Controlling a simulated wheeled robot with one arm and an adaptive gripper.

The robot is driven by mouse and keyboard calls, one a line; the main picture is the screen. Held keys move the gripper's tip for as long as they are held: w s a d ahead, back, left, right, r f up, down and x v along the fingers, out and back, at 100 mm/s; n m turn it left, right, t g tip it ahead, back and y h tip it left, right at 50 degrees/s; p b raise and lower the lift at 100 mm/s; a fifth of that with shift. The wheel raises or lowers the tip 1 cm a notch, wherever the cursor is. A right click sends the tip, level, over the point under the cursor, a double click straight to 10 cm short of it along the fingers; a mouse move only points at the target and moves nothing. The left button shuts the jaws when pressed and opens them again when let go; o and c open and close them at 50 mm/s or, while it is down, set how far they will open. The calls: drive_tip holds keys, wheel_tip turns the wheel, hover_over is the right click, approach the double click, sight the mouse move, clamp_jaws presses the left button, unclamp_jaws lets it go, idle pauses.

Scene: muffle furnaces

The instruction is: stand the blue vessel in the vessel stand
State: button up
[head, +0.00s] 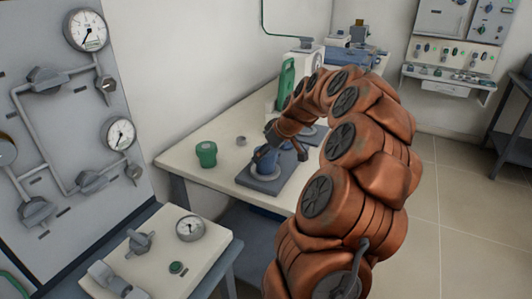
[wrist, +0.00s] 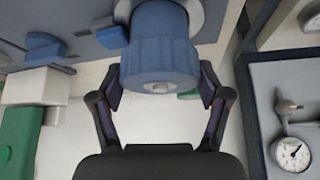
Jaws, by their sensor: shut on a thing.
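The blue vessel (head: 263,163) is at the grey-blue stand plate (head: 270,187) on the white bench, and looks about upright. In the wrist view the blue vessel (wrist: 165,45) shows its broad ribbed end between the two fingers of my gripper (wrist: 161,78). My gripper is shut on it, with one finger on each side. In the head view my gripper (head: 277,143) reaches down to the vessel from behind my arm. A grey rounded rim shows beside the vessel in the wrist view. Whether the vessel's base is fully seated is hidden.
A green lidded vessel (head: 206,154) stands left of the plate, with a small grey ring (head: 241,140) behind it. A green bottle (head: 287,82) stands farther back. A gauge panel (head: 75,130) and a valve box (head: 160,255) flank the bench at left and front.

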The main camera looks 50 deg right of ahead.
idle(0.3)
drive_tip(key=o, duration=1.6)
drive_tip(key=v, duration=1.2)
